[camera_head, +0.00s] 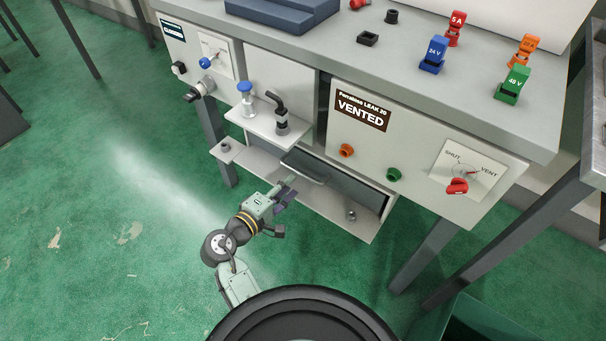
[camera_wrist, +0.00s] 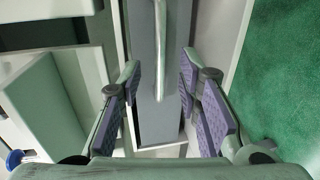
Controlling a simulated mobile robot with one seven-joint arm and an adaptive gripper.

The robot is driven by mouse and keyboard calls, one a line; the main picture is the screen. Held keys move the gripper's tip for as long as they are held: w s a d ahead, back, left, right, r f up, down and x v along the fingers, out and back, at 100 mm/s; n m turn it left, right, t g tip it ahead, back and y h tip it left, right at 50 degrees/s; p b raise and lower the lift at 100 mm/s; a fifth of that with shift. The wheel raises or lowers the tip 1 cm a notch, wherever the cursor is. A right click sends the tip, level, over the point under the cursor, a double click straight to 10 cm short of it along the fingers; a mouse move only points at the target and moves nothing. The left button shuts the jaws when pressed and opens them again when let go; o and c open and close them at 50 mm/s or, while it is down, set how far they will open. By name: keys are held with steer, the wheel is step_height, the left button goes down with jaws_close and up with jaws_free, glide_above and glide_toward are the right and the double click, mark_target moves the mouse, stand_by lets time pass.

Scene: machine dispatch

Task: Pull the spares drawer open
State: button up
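The spares drawer shows in the head view as a dark grey front (camera_head: 345,184) under the bench, in a light housing. In the wrist view its grey front (camera_wrist: 150,122) fills the middle, with a pale bar handle (camera_wrist: 160,50) running along it. My gripper (camera_head: 287,190) is just in front of the drawer's left end. In the wrist view my gripper (camera_wrist: 160,90) is open, its purple-padded fingers on either side of the bar, with gaps visible. I cannot tell whether the drawer is fully closed.
A small shelf (camera_head: 262,125) with a black elbow fitting (camera_head: 281,112) and a blue-capped part (camera_head: 246,92) juts out above left of my gripper. A panel marked VENTED (camera_head: 400,140) is above the drawer. A bench leg (camera_head: 425,255) stands right. Green floor at left is clear.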

mark_target(301, 175)
steer(key=x, duration=0.7)
steer(key=shift+w+d+p, duration=0.1)
steer(key=shift+w+p, duration=0.1)
steer(key=shift+p, duration=0.2)
steer(key=shift+c, duration=0.2)
jaws_close()
